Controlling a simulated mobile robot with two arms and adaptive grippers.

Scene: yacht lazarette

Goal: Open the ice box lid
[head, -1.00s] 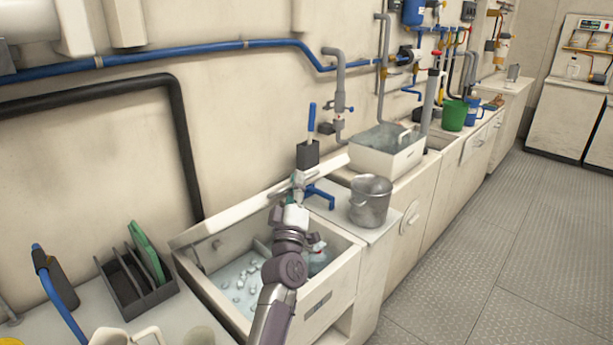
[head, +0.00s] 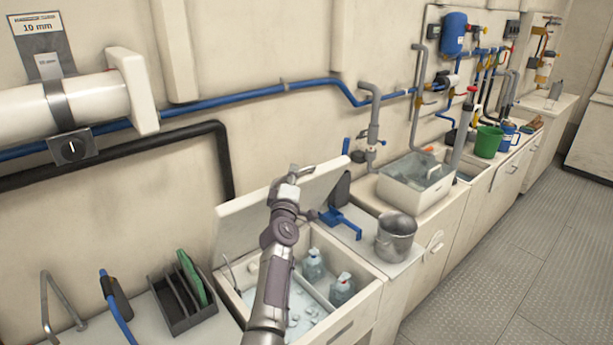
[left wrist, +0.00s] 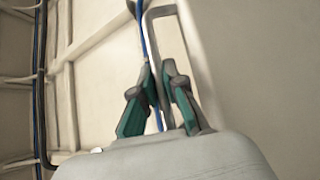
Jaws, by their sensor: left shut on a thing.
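The ice box (head: 361,312) is a cream bin set in the counter, in the lower middle of the head view. Its lid (head: 240,222) is raised and tilted up toward the wall. Ice and 2 bottles (head: 313,265) show inside. My left gripper (head: 290,176) is at the lid's upper edge, shut on the lid handle. In the left wrist view the green-padded fingers (left wrist: 158,92) close around the grey bar handle (left wrist: 156,40). My forearm hides part of the lid and box. My right gripper is not in view.
A metal pot (head: 396,238) stands right of the box, with a blue-handled tool (head: 341,220) behind it. A dark rack (head: 183,297) with a green board sits at the left. Blue pipe (head: 235,99) and black pipe (head: 150,142) run along the wall behind the lid.

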